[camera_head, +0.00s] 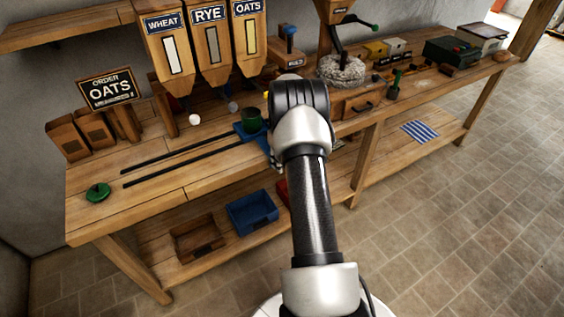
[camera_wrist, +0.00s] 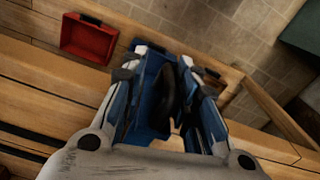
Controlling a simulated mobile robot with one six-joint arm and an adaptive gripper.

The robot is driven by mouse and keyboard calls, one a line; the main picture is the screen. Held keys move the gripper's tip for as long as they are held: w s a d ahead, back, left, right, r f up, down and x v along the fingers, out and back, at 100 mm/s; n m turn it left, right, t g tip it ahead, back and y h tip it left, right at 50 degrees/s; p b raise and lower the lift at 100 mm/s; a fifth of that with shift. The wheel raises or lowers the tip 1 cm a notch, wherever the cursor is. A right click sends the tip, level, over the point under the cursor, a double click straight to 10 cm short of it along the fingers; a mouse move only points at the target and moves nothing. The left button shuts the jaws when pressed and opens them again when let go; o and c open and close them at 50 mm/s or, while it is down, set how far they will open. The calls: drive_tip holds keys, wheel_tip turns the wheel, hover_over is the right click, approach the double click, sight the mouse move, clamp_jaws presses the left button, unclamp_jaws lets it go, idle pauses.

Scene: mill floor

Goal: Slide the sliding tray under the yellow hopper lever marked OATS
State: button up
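The blue sliding tray (camera_head: 243,133) is at the right end of two dark rails on the bench, carrying a green cup (camera_head: 251,119). The OATS hopper (camera_head: 247,45) is behind it. Its yellow lever knob (camera_head: 266,95) is partly hidden by my arm, so their exact alignment is unclear. In the wrist view, my gripper (camera_wrist: 168,75) has its fingers apart on either side of a dark upright handle (camera_wrist: 170,92). Blue shows between the left finger and the handle.
The WHEAT (camera_head: 166,50) and RYE (camera_head: 208,45) hoppers stand to the left, with a white knob (camera_head: 194,119) and a grey knob (camera_head: 233,106). The rails (camera_head: 180,162) are clear leftward. A millstone (camera_head: 341,70) stands right. A red bin (camera_wrist: 88,40) is below.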

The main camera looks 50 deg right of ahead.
drive_tip(key=shift+a, duration=0.1)
wheel_tip(320, 180, up, 12)
idle(0.6)
idle(0.4)
